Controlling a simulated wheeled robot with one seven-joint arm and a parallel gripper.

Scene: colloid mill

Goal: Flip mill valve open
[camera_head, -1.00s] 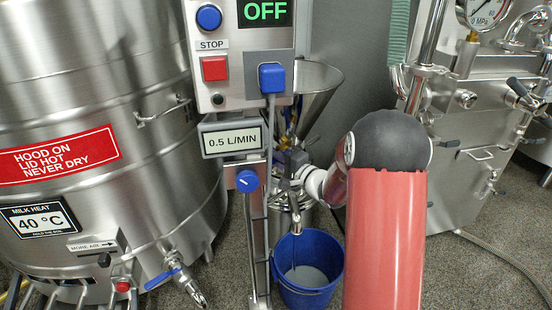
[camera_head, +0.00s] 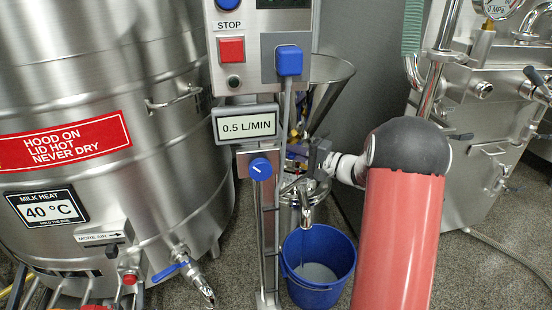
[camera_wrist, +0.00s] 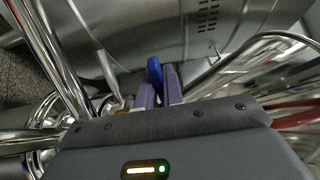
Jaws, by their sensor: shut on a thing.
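In the head view the mill, with its steel funnel (camera_head: 335,68), stands behind the control post. Its bent steel spout (camera_head: 306,214) points down over a blue bucket (camera_head: 318,268). My gripper (camera_head: 296,153) is beside the mill, above the spout, and comes in from the right. In the wrist view my gripper (camera_wrist: 160,88) has its two purple fingers shut on a blue lever (camera_wrist: 154,68), which stands between them and which I take to be the mill valve's handle. In the head view the gripper and the post hide the lever.
The control post (camera_head: 265,225) with a blue knob (camera_head: 260,168) stands close left of my gripper. A large steel vat (camera_head: 100,80) with its own blue-handled tap (camera_head: 172,270) is at the left. A steel machine (camera_head: 470,150) stands at the right. The bucket holds pale liquid.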

